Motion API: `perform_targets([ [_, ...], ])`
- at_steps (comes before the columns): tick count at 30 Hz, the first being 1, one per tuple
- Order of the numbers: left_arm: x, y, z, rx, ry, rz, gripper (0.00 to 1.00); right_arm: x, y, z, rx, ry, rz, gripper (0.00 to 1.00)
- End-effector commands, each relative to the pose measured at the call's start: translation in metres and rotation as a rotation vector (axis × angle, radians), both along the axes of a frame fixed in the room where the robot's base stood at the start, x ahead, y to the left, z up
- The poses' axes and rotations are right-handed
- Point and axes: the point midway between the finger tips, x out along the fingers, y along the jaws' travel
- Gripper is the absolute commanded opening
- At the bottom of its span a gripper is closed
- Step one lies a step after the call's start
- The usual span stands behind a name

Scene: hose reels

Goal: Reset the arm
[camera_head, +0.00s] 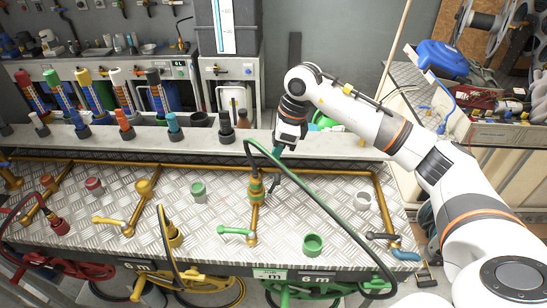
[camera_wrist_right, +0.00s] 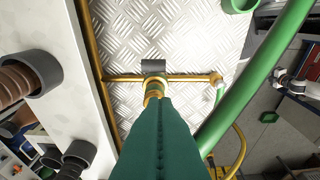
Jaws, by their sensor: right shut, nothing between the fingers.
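My right arm reaches in from the right side of the head view. My right gripper (camera_head: 276,152) hangs over the back edge of the metal-plated bench (camera_head: 330,180), beside the green hose (camera_head: 310,190). Its fingers are shut with nothing between them. In the right wrist view a dark teal part (camera_wrist_right: 155,140), seemingly the shut fingers, fills the lower middle and points at a brass pipe fitting (camera_wrist_right: 155,86). The green hose also crosses the right of the wrist view (camera_wrist_right: 260,80), beside the teal part. In the head view the hose arches from a brass coupling (camera_head: 256,188). My left gripper is not in view.
Brass pipes with valve handles (camera_head: 236,231) run over the bench. Several colored nozzles stand on the shelf behind, including a dark one (camera_head: 227,128). Hose reels hang along the front, including a yellow one (camera_head: 200,287). A cluttered side table (camera_head: 470,130) stands at right.

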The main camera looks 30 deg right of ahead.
Motion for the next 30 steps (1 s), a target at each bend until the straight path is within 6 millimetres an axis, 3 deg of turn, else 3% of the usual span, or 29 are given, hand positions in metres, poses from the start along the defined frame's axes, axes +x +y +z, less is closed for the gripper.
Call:
perform_targets([
  [1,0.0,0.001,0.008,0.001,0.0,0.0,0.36,-0.001,-0.002,0.011,-0.002,0.002,-0.002,0.0],
  [4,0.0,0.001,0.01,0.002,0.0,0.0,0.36,-0.002,-0.004,0.015,-0.004,0.006,-0.003,0.0],
  [21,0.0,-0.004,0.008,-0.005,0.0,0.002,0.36,-0.002,0.002,0.012,0.016,0.004,0.001,0.0],
  [23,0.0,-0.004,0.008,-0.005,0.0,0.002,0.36,-0.003,0.016,0.008,0.063,-0.005,0.014,0.0],
  [25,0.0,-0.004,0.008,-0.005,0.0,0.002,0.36,-0.005,0.046,0.002,0.168,-0.022,0.032,0.0],
  [28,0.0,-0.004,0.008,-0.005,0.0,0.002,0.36,-0.013,0.11,0.0,0.425,-0.05,0.045,0.0],
  [30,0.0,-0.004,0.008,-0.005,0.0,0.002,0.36,-0.023,0.158,0.009,0.657,-0.056,0.021,0.0],
])
